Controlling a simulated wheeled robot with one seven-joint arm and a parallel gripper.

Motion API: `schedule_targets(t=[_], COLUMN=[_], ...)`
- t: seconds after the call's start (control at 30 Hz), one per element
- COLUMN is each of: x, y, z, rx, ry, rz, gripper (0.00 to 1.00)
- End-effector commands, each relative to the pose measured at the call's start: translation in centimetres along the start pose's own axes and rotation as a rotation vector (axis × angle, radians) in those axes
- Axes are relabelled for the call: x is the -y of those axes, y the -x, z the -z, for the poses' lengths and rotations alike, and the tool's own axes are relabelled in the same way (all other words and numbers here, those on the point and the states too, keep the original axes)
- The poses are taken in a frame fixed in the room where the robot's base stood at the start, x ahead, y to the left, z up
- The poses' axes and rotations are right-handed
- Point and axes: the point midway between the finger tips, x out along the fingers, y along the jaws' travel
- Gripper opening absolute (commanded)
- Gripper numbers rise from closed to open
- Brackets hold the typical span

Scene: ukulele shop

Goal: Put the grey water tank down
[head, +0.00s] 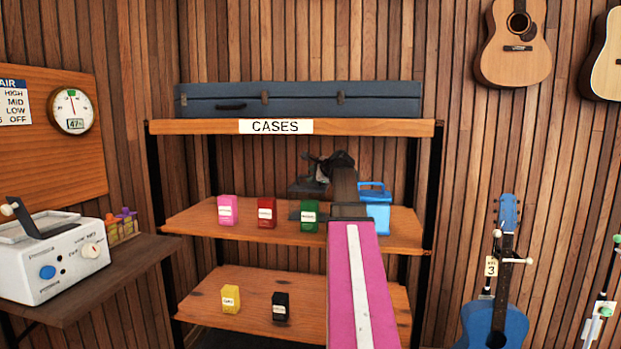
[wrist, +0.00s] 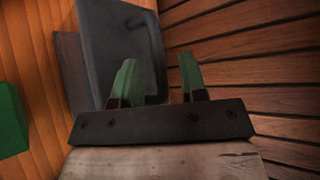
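The grey water tank (wrist: 108,50) fills the upper left of the wrist view, its bar handle on its right side in that picture. My gripper (wrist: 160,78) has its two green fingers apart.
A blue tank (head: 376,208) stands close to the right of my arm. Pink (head: 228,209), red (head: 267,212) and green (head: 309,215) boxes line the shelf's front. The top shelf (head: 370,127) bearing a long case is overhead. Plank wall (wrist: 260,60) is close by.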

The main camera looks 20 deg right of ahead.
Motion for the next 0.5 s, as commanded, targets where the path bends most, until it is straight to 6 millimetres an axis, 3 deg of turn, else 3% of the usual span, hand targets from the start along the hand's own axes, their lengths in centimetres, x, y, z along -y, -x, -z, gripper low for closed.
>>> schedule_targets(t=[0.3,0.5], x=[-0.1,0.0], y=[6.6,9.2], z=[-0.1,-0.1], rx=[-0.002,0.0], ry=[0.001,0.001], rz=[0.003,0.002], gripper=[0.39,0.39])
